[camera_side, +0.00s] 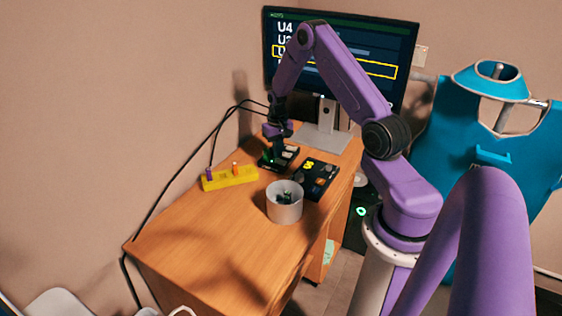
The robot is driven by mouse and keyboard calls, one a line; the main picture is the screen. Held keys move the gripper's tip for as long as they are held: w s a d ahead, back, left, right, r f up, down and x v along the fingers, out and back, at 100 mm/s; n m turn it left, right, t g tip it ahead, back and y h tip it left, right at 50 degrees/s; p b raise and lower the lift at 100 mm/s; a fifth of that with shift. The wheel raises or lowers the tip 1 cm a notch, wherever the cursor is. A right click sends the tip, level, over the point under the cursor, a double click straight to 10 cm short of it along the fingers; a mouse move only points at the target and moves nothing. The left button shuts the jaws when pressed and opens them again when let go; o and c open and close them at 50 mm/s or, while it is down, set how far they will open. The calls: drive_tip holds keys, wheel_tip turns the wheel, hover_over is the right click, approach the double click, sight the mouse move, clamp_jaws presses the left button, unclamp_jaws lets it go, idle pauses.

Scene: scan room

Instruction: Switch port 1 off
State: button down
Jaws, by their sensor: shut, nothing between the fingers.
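Several devices lie on the wooden desk, and I cannot tell which one holds port 1. A black box (290,152) with a small green light stands near the monitor. My gripper (278,157) is shut and empty, pointing down over this box's left part. I cannot tell whether the fingertips touch it. The gripper hides part of the box. A yellow block (231,179), with a purple piece and an orange piece on top, lies to the left. A second black box (318,178) with yellow marks lies to the right. Switch positions are too small to read.
A light grey cup (284,211) with dark and green things inside stands in front of the boxes. A monitor (385,45) shows a list with one row framed yellow. Black cables (196,155) run along the wall. The desk's (205,245) front is clear.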

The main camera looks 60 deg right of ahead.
sight(278, 160)
drive_tip(key=shift+f, duration=0.85)
idle(0.5)
drive_tip(key=shift+r, duration=3.55)
drive_tip(key=shift+a, duration=0.1)
drive_tip(key=s+a+r+n, duration=0.2)
drive_tip(key=a+r+n, duration=0.15)
drive_tip(key=a, duration=0.55)
drive_tip(key=s+a+r+n, duration=0.3)
drive_tip(key=a+r, duration=0.1)
drive_tip(key=a, duration=0.5)
drive_tip(key=s+a+r+n, duration=0.2)
drive_tip(key=a+r+n, duration=0.15)
drive_tip(key=a, duration=0.55)
drive_tip(key=s+a+r+n, duration=0.2)
drive_tip(key=s+a+n, duration=0.1)
drive_tip(key=s, duration=0.8)
drive_tip(key=s+a+r+n, duration=0.3)
drive_tip(key=s+n, duration=0.2)
drive_tip(key=s, duration=0.6)
drive_tip(key=shift+r+n, duration=0.15)
drive_tip(key=shift+n, duration=0.15)
